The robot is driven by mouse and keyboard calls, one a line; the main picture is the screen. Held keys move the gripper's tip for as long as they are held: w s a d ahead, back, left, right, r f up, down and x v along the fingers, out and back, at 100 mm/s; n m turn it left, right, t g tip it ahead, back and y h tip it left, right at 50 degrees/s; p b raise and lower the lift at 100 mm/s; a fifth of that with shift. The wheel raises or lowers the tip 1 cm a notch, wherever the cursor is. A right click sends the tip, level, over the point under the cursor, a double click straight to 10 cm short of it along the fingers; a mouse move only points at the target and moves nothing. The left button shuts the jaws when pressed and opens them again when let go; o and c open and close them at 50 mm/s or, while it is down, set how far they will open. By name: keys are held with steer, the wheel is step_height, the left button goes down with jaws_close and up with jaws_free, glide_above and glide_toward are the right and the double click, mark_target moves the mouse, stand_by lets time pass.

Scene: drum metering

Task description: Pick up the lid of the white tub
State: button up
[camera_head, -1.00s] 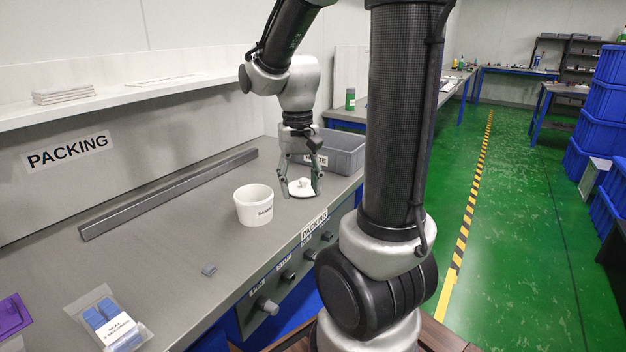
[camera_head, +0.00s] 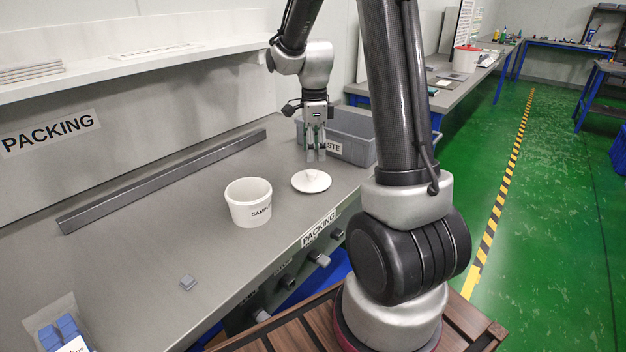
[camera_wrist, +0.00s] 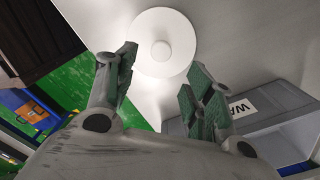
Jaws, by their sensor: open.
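The white round lid (camera_head: 311,181) with a raised middle knob lies on the grey bench, to the right of the white tub (camera_head: 249,205). The tub stands open and upright with a "SAMPLE" label. In the wrist view the lid (camera_wrist: 160,42) shows whole, its knob near its middle. My gripper (camera_head: 316,158) is above the bench just behind the lid, pointing down and apart from it. In the wrist view my gripper (camera_wrist: 158,75) has its two fingers spread, with nothing between them.
A grey bin labelled "WASTE" (camera_head: 350,138) stands close behind and right of my gripper. A long grey bar (camera_head: 170,182) lies along the back of the bench. A small grey block (camera_head: 187,283) lies in front. The bench left of the tub is mostly clear.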

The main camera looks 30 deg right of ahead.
mark_target(311, 171)
steer(key=f, duration=0.7)
steer(key=shift+w+a+f, duration=0.1)
steer(key=shift+a+f, duration=0.3)
steer(key=c, duration=1.2)
